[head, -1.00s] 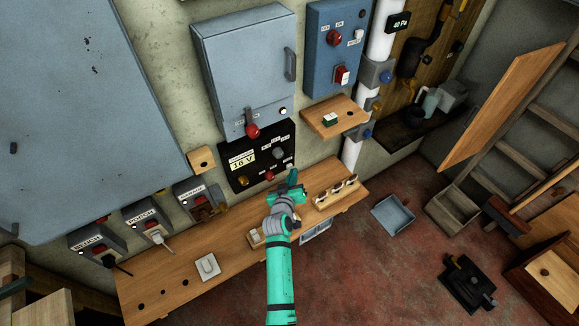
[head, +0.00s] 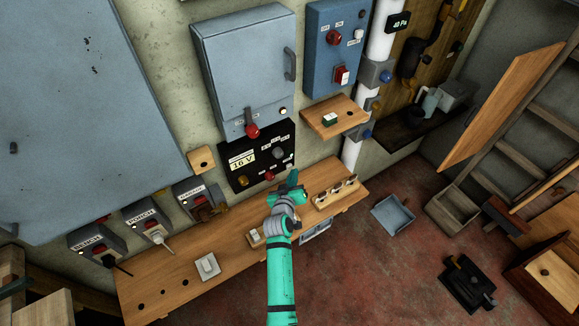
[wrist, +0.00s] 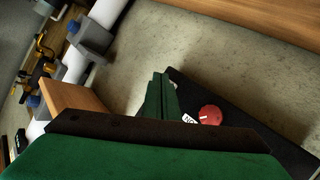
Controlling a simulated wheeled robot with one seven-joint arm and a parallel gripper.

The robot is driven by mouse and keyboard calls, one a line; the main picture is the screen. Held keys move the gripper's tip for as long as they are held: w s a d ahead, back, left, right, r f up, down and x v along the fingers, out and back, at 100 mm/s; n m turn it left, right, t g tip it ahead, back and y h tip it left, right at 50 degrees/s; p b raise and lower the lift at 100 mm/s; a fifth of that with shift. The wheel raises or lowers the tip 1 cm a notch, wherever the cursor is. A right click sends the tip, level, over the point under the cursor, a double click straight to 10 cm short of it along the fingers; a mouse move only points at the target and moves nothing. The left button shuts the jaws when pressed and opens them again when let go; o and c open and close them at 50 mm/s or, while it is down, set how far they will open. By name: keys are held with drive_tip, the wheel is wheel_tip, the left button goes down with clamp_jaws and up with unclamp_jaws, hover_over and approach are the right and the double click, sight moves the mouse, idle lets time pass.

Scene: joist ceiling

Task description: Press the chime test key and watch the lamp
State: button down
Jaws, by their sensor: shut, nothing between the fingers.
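The black panel (head: 225,180) with a "16 V" display (head: 243,161) is on the wall below the grey cabinet. It carries a yellow knob (head: 242,180), a red button (head: 269,175), a grey knob (head: 278,153) and a small pale part (head: 290,161) near its right end. Its labels are too small to read, so I cannot tell which part is the chime test key or the lamp. My gripper (head: 292,176) is shut and empty at the panel's lower right; contact cannot be told. In the wrist view, my fingertips (wrist: 160,82) are beside the panel's edge, with the red button (wrist: 209,115) to their right.
A wooden bench (head: 232,262) runs below, with a white switch plate (head: 207,266) and a wooden block with several dark pieces (head: 336,192). A small wooden shelf (head: 334,119) juts out to the panel's upper right, by a white pipe (head: 381,45).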

drive_tip(key=shift+s+d, duration=0.2)
drive_tip(key=shift+s, duration=0.2)
drive_tip(key=s+d, duration=0.3)
drive_tip(key=s, duration=0.2)
drive_tip(key=shift+d, duration=0.3)
drive_tip(key=shift+w, duration=0.1)
idle(0.8)
drive_tip(key=s+d+y, duration=0.2)
drive_tip(key=s, duration=2.4)
drive_tip(key=s+a+r+m, duration=0.1)
drive_tip(key=s+r+m, duration=0.1)
drive_tip(key=s+r, duration=0.4)
drive_tip(key=s+a+r+m+t, duration=0.1)
drive_tip(key=s+r, duration=0.5)
drive_tip(key=s, duration=0.6)
drive_tip(key=shift+s+a+r+m, duration=0.4)
drive_tip(key=shift+m, duration=0.1)
